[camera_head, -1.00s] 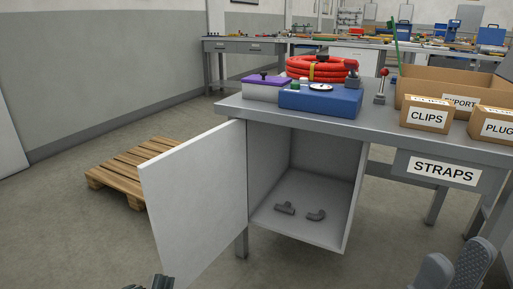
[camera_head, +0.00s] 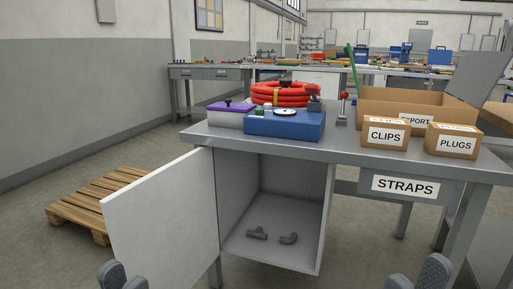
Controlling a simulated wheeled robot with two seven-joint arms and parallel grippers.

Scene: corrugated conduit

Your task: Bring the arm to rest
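My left gripper (camera_head: 124,278) shows at the bottom left edge, in front of the open cabinet door. Its two grey fingertips stand apart with nothing seen between them. My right gripper (camera_head: 418,277) shows at the bottom right edge, below the STRAPS label. Its two grey fingertips are also apart and no object shows between them. Both grippers are cut off by the picture's lower edge, and the rest of both arms is out of view. Neither gripper touches the workbench (camera_head: 345,150) in this view.
The white cabinet door (camera_head: 160,215) stands open towards me. The bench holds a blue case (camera_head: 285,123), red coiled conduit (camera_head: 283,95), a CLIPS box (camera_head: 386,133) and a PLUGS box (camera_head: 453,140). A wooden pallet (camera_head: 85,205) lies left.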

